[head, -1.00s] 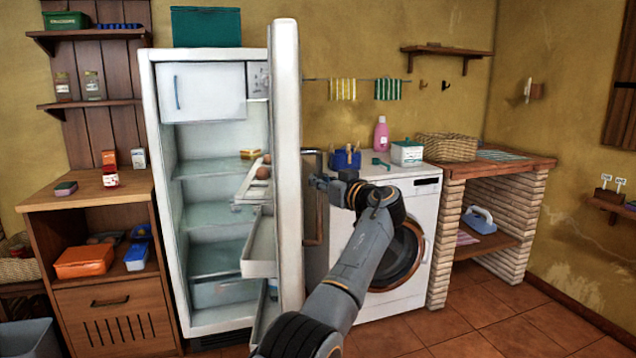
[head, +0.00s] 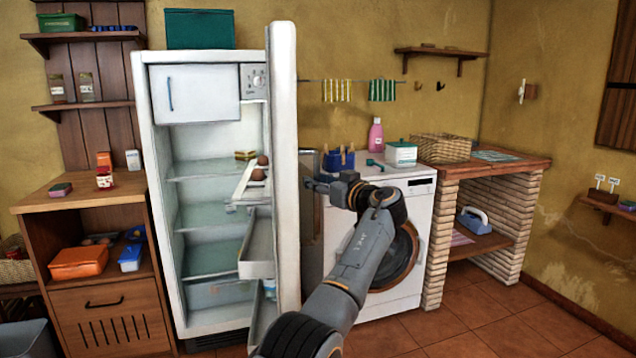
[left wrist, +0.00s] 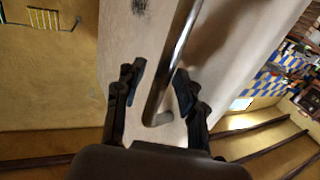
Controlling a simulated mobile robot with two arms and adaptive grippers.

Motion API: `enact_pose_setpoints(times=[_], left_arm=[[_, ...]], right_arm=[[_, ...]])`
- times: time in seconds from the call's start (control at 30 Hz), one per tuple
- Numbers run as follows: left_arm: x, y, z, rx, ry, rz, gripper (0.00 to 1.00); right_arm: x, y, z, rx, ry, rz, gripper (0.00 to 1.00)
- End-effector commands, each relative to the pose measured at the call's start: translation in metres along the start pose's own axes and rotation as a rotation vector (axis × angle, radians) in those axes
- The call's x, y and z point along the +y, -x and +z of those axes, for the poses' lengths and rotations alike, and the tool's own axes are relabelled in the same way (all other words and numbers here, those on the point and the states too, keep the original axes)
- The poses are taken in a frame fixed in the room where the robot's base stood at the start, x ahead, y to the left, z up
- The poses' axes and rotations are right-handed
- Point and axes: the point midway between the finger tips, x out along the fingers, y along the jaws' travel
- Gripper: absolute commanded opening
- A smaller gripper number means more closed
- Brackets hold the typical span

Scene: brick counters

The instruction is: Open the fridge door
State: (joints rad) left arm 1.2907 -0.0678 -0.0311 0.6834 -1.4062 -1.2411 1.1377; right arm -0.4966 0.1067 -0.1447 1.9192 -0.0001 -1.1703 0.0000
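The white fridge (head: 146,200) stands left of centre with its door (head: 284,160) wide open, seen nearly edge-on. Shelves, a freezer flap (head: 195,93) and door racks (head: 257,245) show inside. My left gripper (head: 314,186) is on the outer side of the door, to its right, with its tips partly hidden. In the left wrist view, the metal door handle (left wrist: 168,70) runs between the two spread fingers of my left gripper (left wrist: 160,85). Gaps show on both sides of the handle. My right gripper is not in view.
A washing machine (head: 412,230) with a pink bottle (head: 376,134) and other items on top stands right of the door, behind my left arm. A wooden cabinet (head: 110,308) stands left of the fridge. Tiled floor (head: 470,330) is clear at the lower right.

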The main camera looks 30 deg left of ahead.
Motion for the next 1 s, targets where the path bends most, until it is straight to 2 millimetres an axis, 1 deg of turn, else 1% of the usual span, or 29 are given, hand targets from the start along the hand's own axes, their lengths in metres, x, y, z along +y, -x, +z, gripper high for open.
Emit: enact_pose_setpoints(times=[0.17,0.27,0.37,0.6,0.7,0.83,1.0], left_arm=[[-0.001,0.0,-0.002,0.003,0.001,-0.002,0.38],[0.0,0.007,-0.001,0.003,0.001,0.0,0.38],[0.0,0.022,-0.002,0.004,0.003,0.002,0.38],[0.0,0.074,0.0,0.001,0.002,0.003,0.38],[0.001,0.093,0.0,0.001,0.001,0.003,0.38],[0.001,0.111,0.0,0.001,0.0,0.003,0.38],[0.0,0.121,0.0,0.001,0.0,0.0,0.38]], right_arm=[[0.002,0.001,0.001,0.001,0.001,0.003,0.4],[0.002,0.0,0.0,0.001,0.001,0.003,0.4],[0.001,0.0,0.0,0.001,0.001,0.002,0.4],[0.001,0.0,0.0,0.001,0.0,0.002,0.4],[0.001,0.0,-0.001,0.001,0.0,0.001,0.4],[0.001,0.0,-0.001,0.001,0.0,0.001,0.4],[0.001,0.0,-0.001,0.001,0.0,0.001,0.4]])
